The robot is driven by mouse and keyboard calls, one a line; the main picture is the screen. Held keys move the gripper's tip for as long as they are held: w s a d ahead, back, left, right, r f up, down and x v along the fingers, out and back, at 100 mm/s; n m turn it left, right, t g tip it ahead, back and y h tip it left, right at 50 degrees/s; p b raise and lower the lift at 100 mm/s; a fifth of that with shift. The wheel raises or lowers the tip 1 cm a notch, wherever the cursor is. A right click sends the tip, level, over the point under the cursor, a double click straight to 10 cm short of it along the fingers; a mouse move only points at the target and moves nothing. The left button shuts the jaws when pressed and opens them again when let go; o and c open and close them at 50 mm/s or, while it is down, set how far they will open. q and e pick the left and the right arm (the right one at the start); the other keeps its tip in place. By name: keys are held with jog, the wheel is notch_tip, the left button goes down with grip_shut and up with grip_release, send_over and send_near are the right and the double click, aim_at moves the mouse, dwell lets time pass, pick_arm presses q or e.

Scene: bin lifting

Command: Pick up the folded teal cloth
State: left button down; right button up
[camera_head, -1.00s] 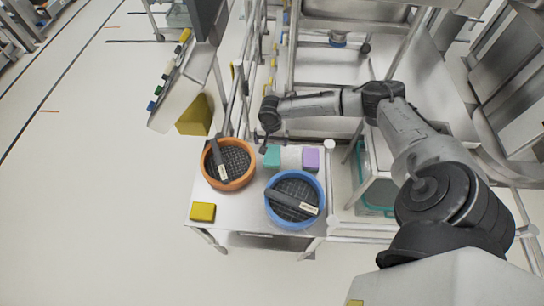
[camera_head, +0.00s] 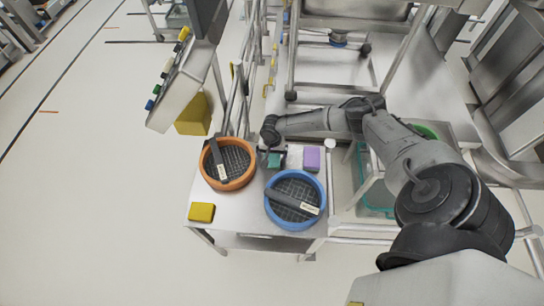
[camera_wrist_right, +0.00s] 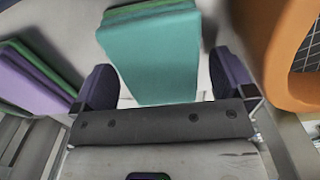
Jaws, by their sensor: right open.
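The folded teal cloth (camera_head: 274,161) lies at the back of the small metal table, between the orange and blue bins. My right gripper (camera_head: 268,151) is at its far side in the head view and hides part of it. In the right wrist view the teal cloth (camera_wrist_right: 150,60) fills the space between the two dark fingers of the open gripper (camera_wrist_right: 163,84). A finger stands on each side of the cloth, with a gap visible at the left one. A green layer shows at the cloth's far edge. My left gripper is not in view.
A purple cloth (camera_head: 312,159) and a white one (camera_head: 294,157) lie right of the teal cloth. An orange bin (camera_head: 205,177) and a blue bin (camera_head: 270,213) hold dark grids and handled tools. A yellow cloth (camera_head: 202,212) lies at the table's front left corner.

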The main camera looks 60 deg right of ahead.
jog(key=shift+f, duration=0.1)
jog(key=c, duration=1)
jog(key=shift+o, duration=0.2)
notch_tip(320, 180, up, 4)
jog(key=shift+d+r+p, duration=0.1)
jog(key=shift+p, duration=0.4)
jog(key=s+r+p, duration=0.1)
jog(key=s+r, duration=0.2)
jog(key=s, duration=0.2)
jog(key=s+d+r+p, duration=0.1)
jog(key=s+r, duration=0.2)
jog(key=s, duration=0.3)
jog(key=shift+s+r, duration=0.3)
jog(key=shift+r, duration=0.1)
